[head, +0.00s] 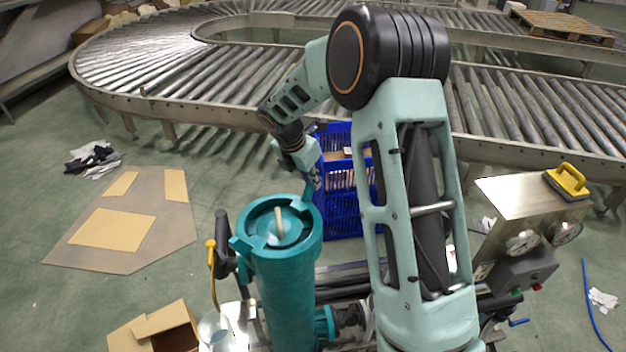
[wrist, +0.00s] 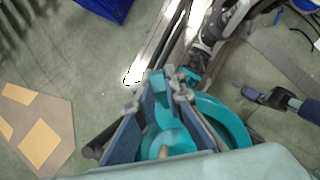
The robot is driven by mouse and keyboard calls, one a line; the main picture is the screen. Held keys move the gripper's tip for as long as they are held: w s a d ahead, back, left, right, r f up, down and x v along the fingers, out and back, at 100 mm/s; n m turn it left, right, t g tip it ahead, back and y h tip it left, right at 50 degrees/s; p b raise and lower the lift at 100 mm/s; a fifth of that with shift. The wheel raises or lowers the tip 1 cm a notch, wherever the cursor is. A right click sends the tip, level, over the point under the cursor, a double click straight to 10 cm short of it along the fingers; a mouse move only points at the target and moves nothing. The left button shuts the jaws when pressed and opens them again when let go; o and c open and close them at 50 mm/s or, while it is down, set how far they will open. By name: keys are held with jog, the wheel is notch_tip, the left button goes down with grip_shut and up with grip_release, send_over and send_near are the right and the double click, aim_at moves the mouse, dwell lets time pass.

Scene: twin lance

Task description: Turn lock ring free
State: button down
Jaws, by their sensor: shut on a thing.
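The teal lock ring (head: 255,212) sits on top of an upright teal cylinder housing (head: 285,300) in the head view. A lug sticks out on its left side, and a pale peg (head: 279,222) stands at its middle. My gripper (head: 316,182) reaches down to the ring's far right edge. In the wrist view, the two blue-grey fingers of my gripper (wrist: 157,100) stand on either side of a teal lug, shut on it. Part of the curved teal ring (wrist: 228,122) shows beside them. The exact finger contact is partly hidden.
A blue crate (head: 340,215) stands on the floor just behind the housing. A steel box with gauges (head: 523,242) and a yellow-handled brush (head: 567,181) is at right. A yellow-topped rod (head: 211,262) stands left of the housing. A roller conveyor (head: 230,85) spans the back.

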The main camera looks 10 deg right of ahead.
jog(key=shift+w+r, duration=0.1)
jog(key=c, duration=2)
grip_release()
jog(key=v, duration=1.2)
